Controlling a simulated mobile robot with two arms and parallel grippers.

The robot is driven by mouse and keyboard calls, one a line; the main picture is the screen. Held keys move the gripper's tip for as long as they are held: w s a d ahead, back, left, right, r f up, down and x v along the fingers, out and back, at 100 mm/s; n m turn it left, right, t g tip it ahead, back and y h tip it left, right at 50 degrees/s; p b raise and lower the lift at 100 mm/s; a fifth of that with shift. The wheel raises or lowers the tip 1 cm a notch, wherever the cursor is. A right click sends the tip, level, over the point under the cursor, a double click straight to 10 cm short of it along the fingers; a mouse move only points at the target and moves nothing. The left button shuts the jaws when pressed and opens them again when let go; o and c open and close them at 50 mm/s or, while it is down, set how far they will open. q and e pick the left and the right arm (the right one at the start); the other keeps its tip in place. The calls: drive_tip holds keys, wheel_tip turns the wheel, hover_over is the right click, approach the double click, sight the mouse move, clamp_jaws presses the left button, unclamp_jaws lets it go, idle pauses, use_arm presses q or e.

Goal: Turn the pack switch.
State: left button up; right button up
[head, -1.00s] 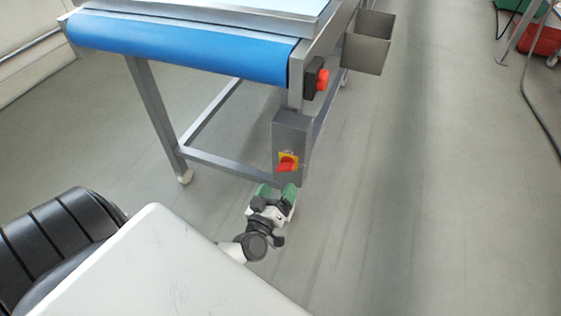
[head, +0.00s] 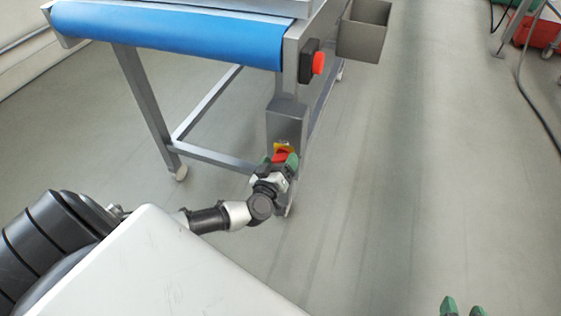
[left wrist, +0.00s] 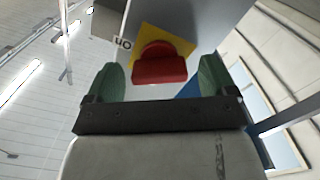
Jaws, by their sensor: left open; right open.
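The pack switch (head: 282,156) is a red knob on a yellow plate, on the front of a grey box (head: 287,122) at the conveyor's leg. In the left wrist view the fingers (left wrist: 162,80) stand apart from the knob, with gaps on both sides. My right gripper (head: 463,308) is open and empty at the bottom right, over the floor.
A blue conveyor belt (head: 170,33) runs above the box. A red push button (head: 318,62) sits higher on the frame, with a grey bin (head: 363,32) behind it. A red crate (head: 537,30) and a cable are at the far right.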

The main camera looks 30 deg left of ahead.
use_arm(q)
drive_tip(key=shift+w+a, duration=0.15)
drive_tip(key=shift+w, duration=0.5)
use_arm(e)
drive_tip(key=shift+w+a+r+t+y, duration=0.2)
drive_tip(key=shift+w+r+t+y, duration=0.1)
drive_tip(key=shift+w+r+t, duration=0.3)
drive_tip(key=shift+s, duration=0.1)
use_arm(q)
drive_tip(key=c, duration=0.9)
drive_tip(key=shift+n+p, duration=0.65)
drive_tip(key=shift+n, duration=0.95)
drive_tip(key=shift+s+n, duration=0.1)
drive_tip(key=shift+n, duration=1.1)
use_arm(e)
drive_tip(key=s+d+f+g+h, duration=0.1)
drive_tip(key=s+d+f+g, duration=0.1)
drive_tip(key=s+f+g, duration=0.1)
drive_tip(key=shift+s+f+g+h, duration=0.3)
drive_tip(key=shift+s+f+g, duration=0.1)
drive_tip(key=shift+s+g, duration=0.45)
drive_tip(key=shift+s, duration=0.1)
